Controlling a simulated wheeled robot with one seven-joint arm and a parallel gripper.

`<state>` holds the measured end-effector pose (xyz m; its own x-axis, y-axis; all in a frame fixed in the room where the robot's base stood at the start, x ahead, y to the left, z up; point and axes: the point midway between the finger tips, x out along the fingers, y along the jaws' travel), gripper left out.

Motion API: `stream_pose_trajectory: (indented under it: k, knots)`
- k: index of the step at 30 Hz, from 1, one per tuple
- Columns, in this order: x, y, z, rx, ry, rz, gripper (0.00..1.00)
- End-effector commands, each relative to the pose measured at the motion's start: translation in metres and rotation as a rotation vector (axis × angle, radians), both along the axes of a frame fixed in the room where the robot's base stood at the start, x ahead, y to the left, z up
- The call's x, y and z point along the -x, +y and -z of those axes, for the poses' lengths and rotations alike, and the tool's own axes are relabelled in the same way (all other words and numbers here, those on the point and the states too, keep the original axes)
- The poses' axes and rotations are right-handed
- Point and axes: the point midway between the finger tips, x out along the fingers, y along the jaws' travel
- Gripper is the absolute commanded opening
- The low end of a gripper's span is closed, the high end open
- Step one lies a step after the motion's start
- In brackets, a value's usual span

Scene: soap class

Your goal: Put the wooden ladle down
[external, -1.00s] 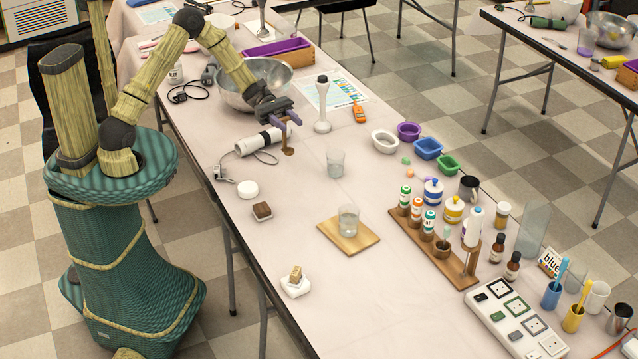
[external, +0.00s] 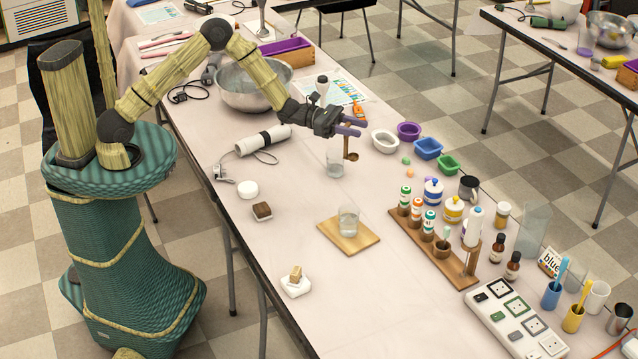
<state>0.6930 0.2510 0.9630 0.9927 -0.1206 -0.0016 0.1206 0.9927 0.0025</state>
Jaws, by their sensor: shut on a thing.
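My gripper (external: 350,127) is shut on the wooden ladle (external: 350,151), a small brown ladle that hangs down from the purple fingers with its bowl end lowest. The gripper holds it above the table (external: 290,195). The ladle shows near the clear glass (external: 335,167) and in front of the white bowl (external: 384,141) in this view; its exact height is hard to tell. The fingers hide the ladle's upper part.
A glass of water stands on a wooden board (external: 365,238). A bottle rack (external: 432,250) and power strip (external: 515,322) stand at right. A steel bowl (external: 255,85) and white cylindrical device (external: 262,140) lie left.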

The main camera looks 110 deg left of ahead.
Motion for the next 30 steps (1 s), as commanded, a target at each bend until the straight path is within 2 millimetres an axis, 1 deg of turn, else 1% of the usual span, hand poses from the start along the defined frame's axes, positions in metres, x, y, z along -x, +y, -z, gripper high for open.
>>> stream_pose_trajectory:
  k: [1,3,7,10,20,23,30]
  knots:
    - [-0.01,-0.004,0.0,0.001,-0.001,-0.024,0.02]
    - [-0.021,-0.007,0.003,0.002,0.0,-0.06,0.02]
    - [-0.034,-0.01,0.007,0.001,-0.001,-0.106,0.02]
    - [-0.037,-0.01,0.009,0.0,-0.001,-0.121,0.02]
    - [-0.037,-0.01,0.011,0.0,-0.001,-0.123,0.02]
    - [-0.037,-0.01,0.021,0.001,0.0,-0.123,0.02]
    - [-0.037,-0.01,0.063,0.002,0.0,-0.123,0.02]
